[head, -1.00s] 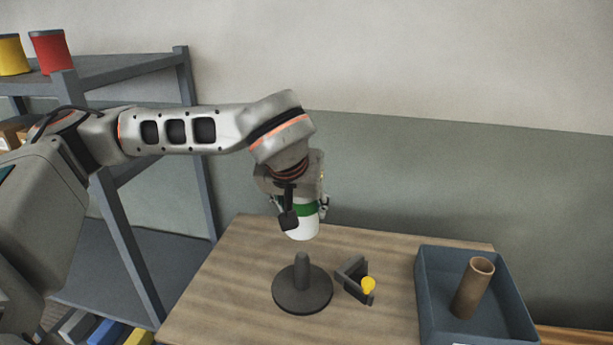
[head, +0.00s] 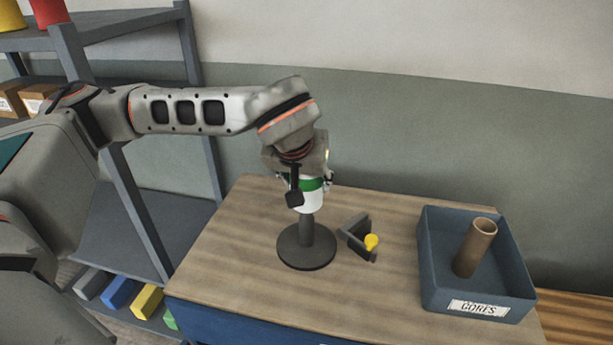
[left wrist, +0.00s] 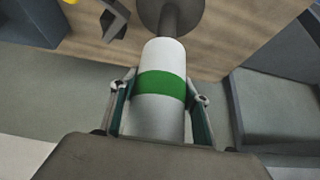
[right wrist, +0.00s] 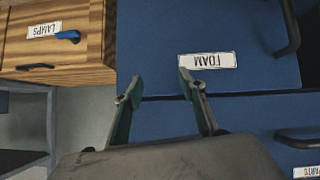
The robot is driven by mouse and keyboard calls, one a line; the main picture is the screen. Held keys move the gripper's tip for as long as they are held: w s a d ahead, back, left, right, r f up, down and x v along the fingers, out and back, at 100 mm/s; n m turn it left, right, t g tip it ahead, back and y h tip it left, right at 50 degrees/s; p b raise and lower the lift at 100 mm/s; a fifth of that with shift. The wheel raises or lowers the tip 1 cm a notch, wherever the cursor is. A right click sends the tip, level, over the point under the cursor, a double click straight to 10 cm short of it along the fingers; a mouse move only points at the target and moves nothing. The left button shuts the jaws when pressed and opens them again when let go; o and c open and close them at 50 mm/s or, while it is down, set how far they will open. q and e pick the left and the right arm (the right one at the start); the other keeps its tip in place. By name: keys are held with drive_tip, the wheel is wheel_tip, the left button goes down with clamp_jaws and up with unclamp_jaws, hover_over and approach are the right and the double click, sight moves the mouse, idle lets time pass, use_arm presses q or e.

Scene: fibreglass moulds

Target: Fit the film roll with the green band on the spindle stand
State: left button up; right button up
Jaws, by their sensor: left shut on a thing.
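The film roll (head: 307,203) is a white cylinder with a green band, held upright. My left gripper (head: 311,188) is shut on it, with one finger on each side of the band in the left wrist view (left wrist: 162,90). The spindle stand (head: 306,250) is a dark round base with an upright post, standing on the wooden table top. The roll's lower end overlaps the post's top in the head view; I cannot tell whether it is around the post or in front of it. My right gripper (right wrist: 160,86) is open and empty in the right wrist view.
A dark angled bracket with a yellow knob (head: 371,242) lies just right of the stand. A blue bin (head: 478,308) holds a brown cardboard tube (head: 475,248). A grey shelf (head: 125,23) stands at the left. Blue drawers (right wrist: 225,110) face my right gripper.

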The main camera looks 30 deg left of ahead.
sight(305, 219)
use_arm(q)
drive_tip(key=shift+f+b, duration=0.4)
drive_tip(key=shift+f, duration=0.3)
drive_tip(key=shift+f+b, duration=0.7)
drive_tip(key=shift+f, duration=0.2)
drive_tip(key=shift+f+b, duration=0.6)
drive_tip(key=shift+f, duration=0.25)
drive_tip(key=shift+f+b, duration=0.55)
drive_tip(key=shift+f, duration=0.25)
use_arm(e)
drive_tip(key=shift+w+a+f+y, duration=0.15)
drive_tip(key=shift+a+f, duration=0.2)
drive_tip(key=shift+f, duration=0.4)
drive_tip(key=shift+w+a+f+y, duration=0.15)
drive_tip(key=shift+a+f, duration=0.2)
drive_tip(key=shift+f, duration=0.35)
use_arm(q)
drive_tip(key=shift+f, duration=0.25)
use_arm(e)
drive_tip(key=shift+w, duration=0.1)
use_arm(q)
drive_tip(key=shift+f+b, duration=0.45)
use_arm(e)
drive_tip(key=shift+f, duration=0.35)
use_arm(q)
drive_tip(key=shift+f+b, duration=0.3)
drive_tip(key=shift+f, duration=0.25)
use_arm(e)
drive_tip(key=shift+s+f, duration=0.25)
drive_tip(key=shift+f, duration=0.35)
